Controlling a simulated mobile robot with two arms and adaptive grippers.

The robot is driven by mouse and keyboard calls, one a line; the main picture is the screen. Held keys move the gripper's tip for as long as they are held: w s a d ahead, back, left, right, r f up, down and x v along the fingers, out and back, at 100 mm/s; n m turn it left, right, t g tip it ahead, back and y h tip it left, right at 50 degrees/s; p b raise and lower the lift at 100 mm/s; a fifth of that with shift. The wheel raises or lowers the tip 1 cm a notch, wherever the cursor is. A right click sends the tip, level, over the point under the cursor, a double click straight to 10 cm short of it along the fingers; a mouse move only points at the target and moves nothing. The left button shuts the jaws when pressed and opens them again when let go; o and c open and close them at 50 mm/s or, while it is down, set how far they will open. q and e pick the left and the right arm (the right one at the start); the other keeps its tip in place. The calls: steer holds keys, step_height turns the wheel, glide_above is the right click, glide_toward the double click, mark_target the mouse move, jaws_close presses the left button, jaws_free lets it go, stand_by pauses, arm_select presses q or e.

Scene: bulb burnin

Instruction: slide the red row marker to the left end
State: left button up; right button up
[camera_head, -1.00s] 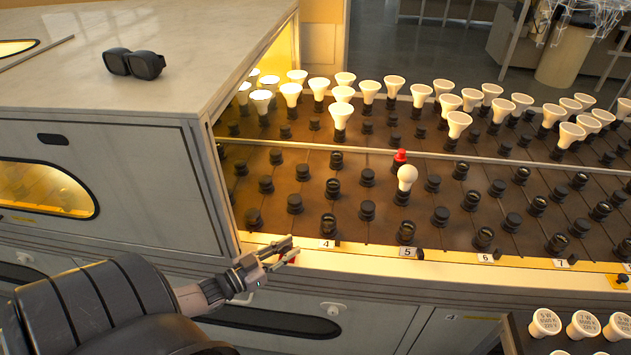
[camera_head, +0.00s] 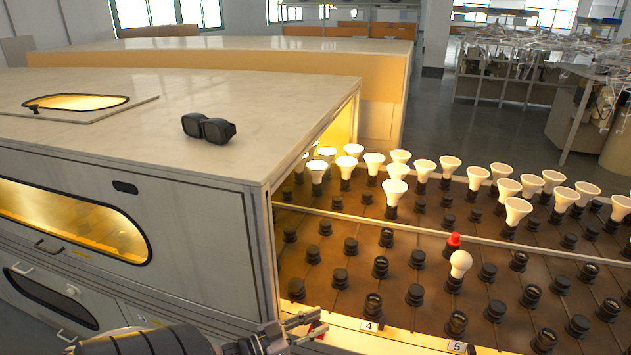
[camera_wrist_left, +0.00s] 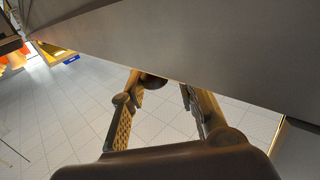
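In the left wrist view, the fingers of my left gripper (camera_wrist_left: 166,85) stand apart, with a dark rounded part (camera_wrist_left: 153,80) near the left fingertip under the grey edge. The red piece does not show clearly there. My right gripper is not in view.
The grey cabinet (camera_head: 190,190) stands left of the rack, with black goggles (camera_head: 209,128) on top. The rack (camera_head: 400,318) holds many sockets and white bulbs. A red cap (camera_head: 453,240) sits behind a round bulb (camera_head: 460,264). Labels 4 and 5 mark the front rail.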

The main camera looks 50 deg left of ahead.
arm_select(q)
steer(key=s+a, duration=0.2)
steer(key=s, duration=1)
steer(key=shift+a, duration=0.15)
steer(key=shift+w, duration=0.1)
steer(key=s+d+f+n+g+y, duration=0.1)
steer(key=s+d+f+g, duration=0.1)
steer(key=f, duration=0.6)
steer(key=s+d+f+g+y, duration=0.1)
steer(key=s+f+g+y, duration=0.15)
steer(key=f, duration=0.55)
steer(key=s+d+f+n+g+y, duration=0.1)
steer(key=s+d+f+g, duration=0.15)
steer(key=f, duration=0.55)
steer(key=s+d+f+m+g, duration=0.1)
steer(key=s+d+f+g, duration=0.3)
steer(key=d, duration=0.5)
steer(key=s+d+f+m+g+h, duration=0.1)
steer(key=s+d+f+g, duration=0.4)
steer(key=s+d+f, duration=0.4)
step_height(320, 180, down, 2)
steer(key=shift+s+d+f+g, duration=0.1)
steer(key=shift+s+d+g, duration=0.15)
steer(key=shift+d, duration=0.35)
